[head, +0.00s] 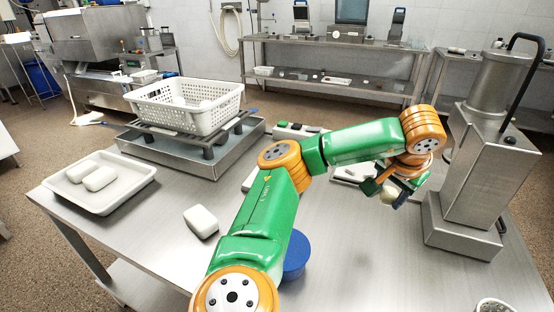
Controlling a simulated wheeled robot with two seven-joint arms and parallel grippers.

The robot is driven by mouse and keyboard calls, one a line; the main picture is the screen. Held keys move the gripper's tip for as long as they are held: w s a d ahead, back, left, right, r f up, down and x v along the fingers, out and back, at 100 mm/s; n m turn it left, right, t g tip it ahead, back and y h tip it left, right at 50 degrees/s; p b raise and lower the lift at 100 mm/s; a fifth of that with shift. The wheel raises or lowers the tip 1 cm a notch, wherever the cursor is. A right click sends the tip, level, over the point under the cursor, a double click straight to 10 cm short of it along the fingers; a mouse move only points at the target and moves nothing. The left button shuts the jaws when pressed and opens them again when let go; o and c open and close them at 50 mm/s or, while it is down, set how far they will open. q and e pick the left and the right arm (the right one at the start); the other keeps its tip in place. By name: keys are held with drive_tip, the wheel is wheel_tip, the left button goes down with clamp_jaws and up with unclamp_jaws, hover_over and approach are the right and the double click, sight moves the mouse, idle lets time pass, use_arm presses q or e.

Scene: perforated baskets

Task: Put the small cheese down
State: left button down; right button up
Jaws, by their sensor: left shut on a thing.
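My left gripper (398,190) is at the right of the head view, at the end of my green and orange arm. It is shut on a small pale cheese (388,195), which is held over the right part of the steel table (350,250). The gripper hides part of this cheese, and I cannot tell whether it touches anything below. A larger white cheese block (201,221) lies on the table left of my arm. Two more white blocks (99,179) lie in a white tray (135,185) at the left. My right gripper is not in view.
A white perforated basket (210,118) stands on a rack over a steel basin (165,150). A tall steel machine (465,180) stands close right of my gripper. A blue round thing (297,255) is partly behind my arm. The front right table area is mostly clear.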

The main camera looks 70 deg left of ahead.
use_arm(q)
drive_tip(key=d+f+b, duration=0.1)
drive_tip(key=d+f, duration=0.2)
drive_tip(key=d+f+b, duration=0.1)
drive_tip(key=d+f, duration=0.2)
drive_tip(key=d, duration=0.1)
drive_tip(key=d+f+b, duration=0.1)
drive_tip(key=d+f, duration=0.3)
drive_tip(key=shift+d, duration=0.2)
drive_tip(key=shift+f, duration=0.25)
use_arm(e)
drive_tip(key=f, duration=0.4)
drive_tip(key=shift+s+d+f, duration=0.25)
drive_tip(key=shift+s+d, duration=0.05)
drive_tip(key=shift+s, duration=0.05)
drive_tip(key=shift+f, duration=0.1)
use_arm(q)
drive_tip(key=c, duration=0.6)
unclamp_jaws()
drive_tip(key=p+v, duration=0.3)
drive_tip(key=v, duration=0.9)
drive_tip(key=shift+s, duration=0.2)
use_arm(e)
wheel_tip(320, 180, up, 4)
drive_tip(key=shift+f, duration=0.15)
